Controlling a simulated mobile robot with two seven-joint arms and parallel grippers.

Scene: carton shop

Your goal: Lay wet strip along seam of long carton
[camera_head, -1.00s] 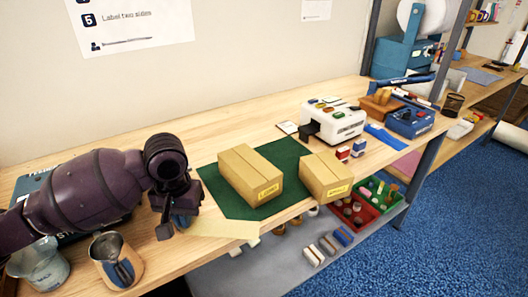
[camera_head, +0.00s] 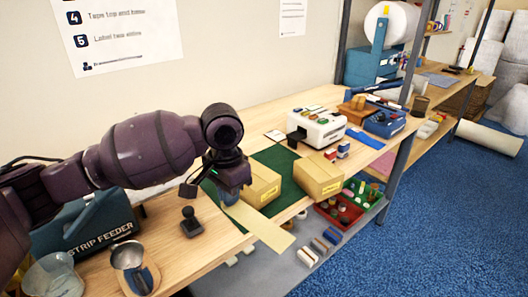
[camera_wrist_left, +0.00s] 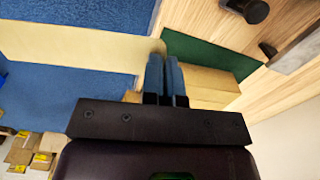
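In the left wrist view the carton (camera_wrist_left: 215,80) shows behind the fingers, beside the mat (camera_wrist_left: 195,48). My left gripper (camera_head: 229,196) is shut on one end of the pale tan strip (camera_head: 262,228), at the carton's left end. The strip trails to the front right, over the table edge. In the left wrist view the blue fingers (camera_wrist_left: 166,78) are together at the strip's end (camera_wrist_left: 75,42). My right gripper is out of view.
A second carton (camera_head: 318,177) stands to the right of the long one. A white device (camera_head: 316,128) stands behind. Red and green bins (camera_head: 338,214) sit below.

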